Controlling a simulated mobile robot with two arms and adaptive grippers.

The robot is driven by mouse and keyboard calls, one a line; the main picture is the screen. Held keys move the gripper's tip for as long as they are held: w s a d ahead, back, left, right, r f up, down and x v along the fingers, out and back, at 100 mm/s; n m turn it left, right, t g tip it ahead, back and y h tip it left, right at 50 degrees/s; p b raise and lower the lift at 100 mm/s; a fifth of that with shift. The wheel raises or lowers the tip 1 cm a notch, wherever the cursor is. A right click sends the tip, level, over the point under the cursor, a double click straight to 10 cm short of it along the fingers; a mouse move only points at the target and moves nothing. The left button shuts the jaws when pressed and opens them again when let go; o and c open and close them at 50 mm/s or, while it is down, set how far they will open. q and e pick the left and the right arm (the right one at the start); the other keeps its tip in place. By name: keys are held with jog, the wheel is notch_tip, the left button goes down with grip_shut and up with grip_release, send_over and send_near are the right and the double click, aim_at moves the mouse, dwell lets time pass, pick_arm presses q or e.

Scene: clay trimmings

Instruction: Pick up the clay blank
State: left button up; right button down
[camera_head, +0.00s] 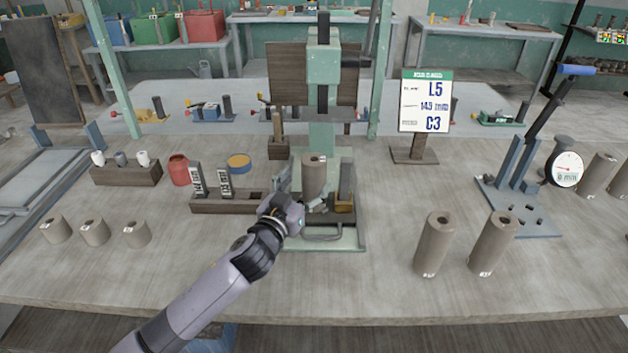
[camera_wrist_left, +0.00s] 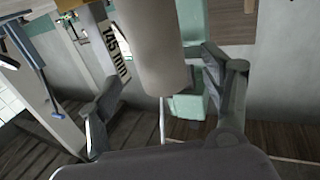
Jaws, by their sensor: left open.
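A grey-brown clay blank (camera_head: 313,174), a cylinder with a hole in its top, stands upright at the green press (camera_head: 322,70) in the middle of the table. My left gripper (camera_head: 304,194) is at the blank's lower front left. In the left wrist view the clay blank (camera_wrist_left: 152,48) reaches down between the two spread fingers of my left gripper (camera_wrist_left: 158,95). Gaps show at both sides, so the fingers appear apart from it. The blank's foot is partly hidden by the gripper in the head view. My right gripper is out of view.
Two tall clay cylinders (camera_head: 435,243) stand to the right and three short ones (camera_head: 95,232) to the left. A rack with length gauges (camera_head: 237,203) is close left of the press. A sign (camera_head: 425,102) reads L5, 14.5 mm, C3. The front table is clear.

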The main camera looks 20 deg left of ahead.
aim_at(309, 177)
pick_arm(q)
jog(key=shift+w+r, duration=0.1)
jog(key=shift+w, duration=0.2)
jog(key=w, duration=0.2)
jog(key=w+p, duration=0.1)
jog(key=shift+w+d+r, duration=0.1)
jog(key=shift+w+d, duration=0.15)
jog(key=shift+w, duration=0.6)
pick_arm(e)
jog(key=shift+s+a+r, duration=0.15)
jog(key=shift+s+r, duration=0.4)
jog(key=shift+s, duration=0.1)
pick_arm(q)
jog(key=shift+c, duration=0.4)
jog(key=c, duration=0.5)
grip_shut()
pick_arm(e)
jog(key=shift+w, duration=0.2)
